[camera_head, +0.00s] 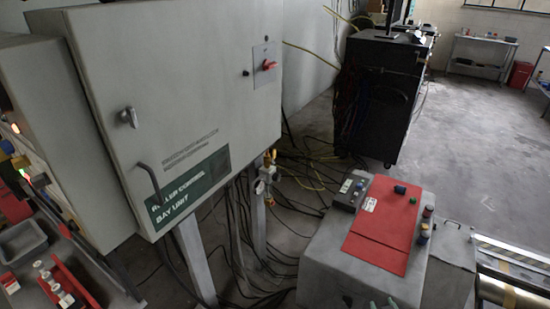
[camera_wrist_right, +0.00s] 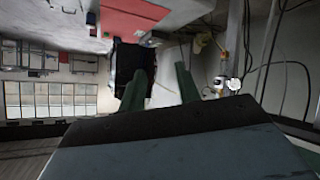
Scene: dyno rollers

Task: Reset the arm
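My right gripper (camera_head: 382,304) shows only as two green fingertips at the bottom edge of the head view, in front of the grey console (camera_head: 335,262) with the red top panel (camera_head: 385,222). In the right wrist view, the two green fingers of the right gripper (camera_wrist_right: 160,82) stand apart with nothing between them. That view looks upside down, with the red panel (camera_wrist_right: 135,8) at the top and the black cart (camera_wrist_right: 125,65) behind the fingers. My left gripper is not in either view.
A large grey control cabinet (camera_head: 185,90) on legs fills the left. Cables (camera_head: 285,215) lie on the floor beneath and beside it. A black wheeled cart (camera_head: 385,95) stands behind the console. Rollers (camera_head: 515,262) lie at the right. Open floor (camera_head: 475,140) is at back right.

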